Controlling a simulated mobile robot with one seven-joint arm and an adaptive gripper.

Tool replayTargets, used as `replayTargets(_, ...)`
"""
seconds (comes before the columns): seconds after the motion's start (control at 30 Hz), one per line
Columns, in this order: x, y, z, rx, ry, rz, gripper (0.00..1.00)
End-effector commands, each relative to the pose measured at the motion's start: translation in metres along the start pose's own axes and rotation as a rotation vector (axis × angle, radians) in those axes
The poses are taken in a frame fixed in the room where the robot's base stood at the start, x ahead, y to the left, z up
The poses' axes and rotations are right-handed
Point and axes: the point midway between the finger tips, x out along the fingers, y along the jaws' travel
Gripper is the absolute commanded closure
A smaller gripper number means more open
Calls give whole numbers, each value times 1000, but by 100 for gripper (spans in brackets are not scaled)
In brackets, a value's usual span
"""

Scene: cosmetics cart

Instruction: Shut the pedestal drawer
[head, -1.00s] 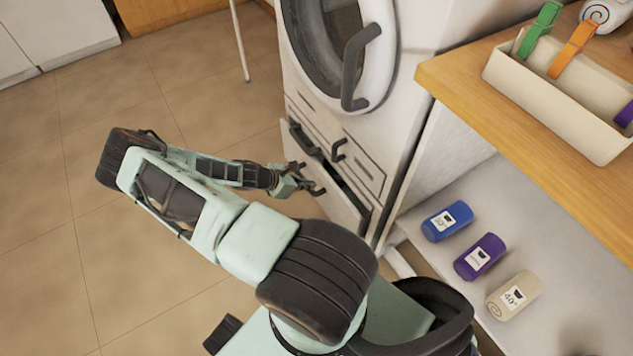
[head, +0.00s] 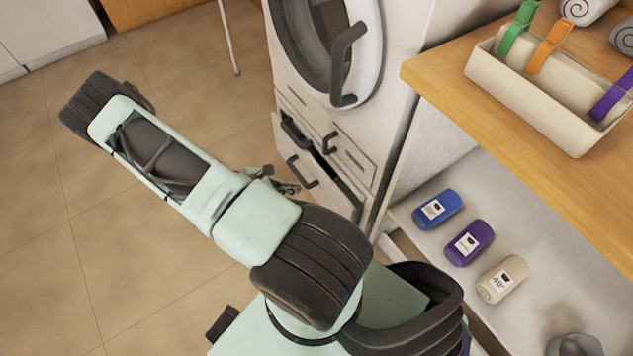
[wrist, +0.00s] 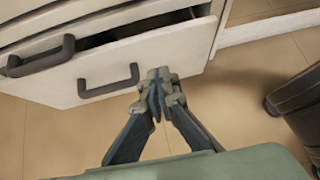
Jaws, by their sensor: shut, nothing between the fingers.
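The pedestal drawer (head: 333,197) is under the washer and stands partly open, with a dark gap behind the top of its front. In the wrist view its pale front (wrist: 180,52) crosses the upper part, with its dark handle (wrist: 108,81) left of the fingers. My gripper (wrist: 158,76) is shut and empty. Its fingertips are at the drawer front, right of the handle and near the lower edge; I cannot tell if they touch. In the head view my gripper (head: 288,187) is partly hidden behind my arm, near the drawer handle (head: 302,171).
The washer (head: 385,50) with its round door stands above. A wooden-topped cart (head: 440,85) is at the right, with a clip tray (head: 540,112) on top and blue (head: 437,209), purple (head: 469,243) and beige (head: 502,279) bottles below. The floor at left is clear.

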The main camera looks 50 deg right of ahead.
Motion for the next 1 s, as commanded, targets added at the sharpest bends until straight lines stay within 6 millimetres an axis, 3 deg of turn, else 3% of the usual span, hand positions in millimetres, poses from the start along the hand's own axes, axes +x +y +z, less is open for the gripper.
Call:
replayTargets(0.3,-7,6,-7,16,8,70,100)
replayTargets(0.43,1,7,-9,16,8,74,100)
replayTargets(0.9,95,14,-11,16,8,72,100)
replayTargets(1.0,106,15,1,18,8,73,100)
